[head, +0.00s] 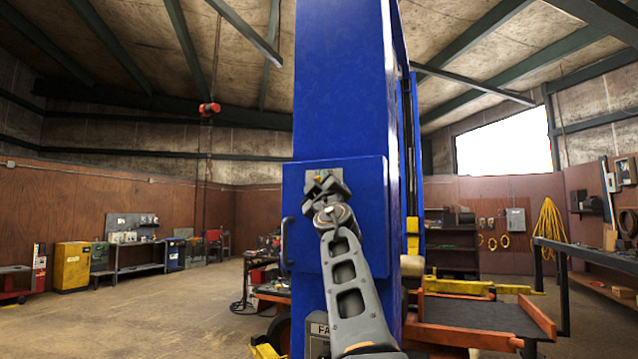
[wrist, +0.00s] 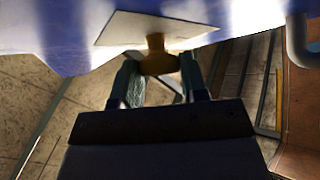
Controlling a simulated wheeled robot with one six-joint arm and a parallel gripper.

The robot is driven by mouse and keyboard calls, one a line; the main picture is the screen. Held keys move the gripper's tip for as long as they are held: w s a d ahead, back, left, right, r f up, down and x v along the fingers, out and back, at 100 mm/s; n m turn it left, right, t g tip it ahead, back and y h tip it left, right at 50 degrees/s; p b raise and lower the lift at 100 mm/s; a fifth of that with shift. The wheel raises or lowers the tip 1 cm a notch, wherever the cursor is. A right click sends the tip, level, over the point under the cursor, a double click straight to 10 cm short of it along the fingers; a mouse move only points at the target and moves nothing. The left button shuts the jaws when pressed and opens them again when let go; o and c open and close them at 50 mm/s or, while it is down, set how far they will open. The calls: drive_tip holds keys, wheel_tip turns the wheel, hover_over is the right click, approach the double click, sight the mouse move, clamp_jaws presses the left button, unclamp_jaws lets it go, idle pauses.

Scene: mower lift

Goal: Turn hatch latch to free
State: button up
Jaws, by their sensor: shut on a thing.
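The hatch (head: 360,235) is a blue box-like door on the front of the blue lift column, with a bar handle (head: 285,243) at its left edge. The hatch latch (wrist: 157,48) is a small brass-brown knob standing out from a pale plate (wrist: 120,30) on the blue face. My gripper (head: 323,184) is at the upper part of the hatch and covers most of the latch in the head view. In the wrist view, the two fingers of my gripper (wrist: 160,76) are shut on the latch, one on each side. The latch's exact turn angle cannot be told.
The blue column (head: 340,80) rises behind the hatch. A red-framed mower or lift platform (head: 470,315) stands low at the right. A bench with a dark top (head: 600,262) is further right. Open concrete floor (head: 150,305) lies to the left, with a yellow cabinet (head: 72,267) beyond.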

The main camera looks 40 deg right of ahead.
drive_tip(key=shift+s+r+n+g+y+p, duration=0.15)
drive_tip(key=shift+n+g+y+p, duration=0.75)
drive_tip(key=shift+n, duration=0.65)
drive_tip(key=shift+w+r+n+g+y+p, duration=0.1)
drive_tip(key=shift+n+g+y+p, duration=0.45)
drive_tip(key=shift+n+y+p, duration=0.75)
drive_tip(key=shift+s+r+n+g+y+p, duration=0.15)
drive_tip(key=shift+n+g+y+p, duration=0.8)
drive_tip(key=shift+n, duration=0.9)
drive_tip(key=shift+w+d+h, duration=0.1)
drive_tip(key=shift+h, duration=0.25)
drive_tip(key=o, duration=0.9)
drive_tip(key=shift+f, duration=0.1)
drive_tip(key=b+v, duration=0.3)
drive_tip(key=v, duration=1)
drive_tip(key=shift+s, duration=0.4)
